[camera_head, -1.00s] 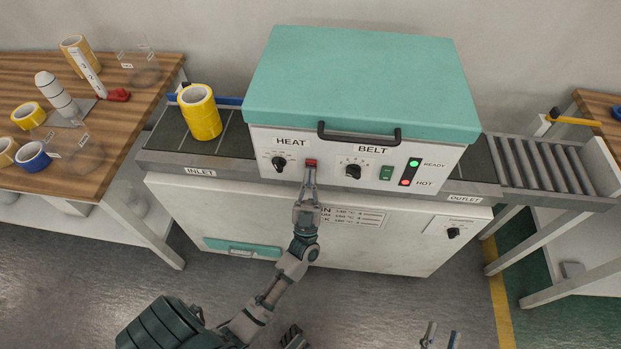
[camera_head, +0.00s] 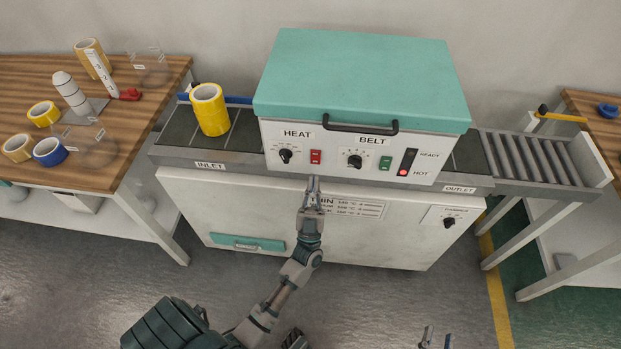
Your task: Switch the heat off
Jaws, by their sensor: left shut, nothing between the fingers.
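The red HEAT switch (camera_head: 315,157) sits on the front panel of the teal-lidded heater (camera_head: 362,80), right of the HEAT knob (camera_head: 287,156). My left gripper (camera_head: 313,182) is shut and empty, just below the switch and apart from it. The READY light is dark and the red HOT light (camera_head: 403,173) is lit. The BELT knob (camera_head: 355,161) and green BELT switch (camera_head: 385,163) are further right. My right gripper (camera_head: 436,338) shows only its fingertips at the bottom edge, spread apart and empty.
A yellow tape roll (camera_head: 210,110) stands on the inlet belt, left of the heater. A wooden table (camera_head: 45,80) at the left holds several rolls. The outlet rollers (camera_head: 535,160) lie to the right. A black handle (camera_head: 360,127) juts from the lid above the panel.

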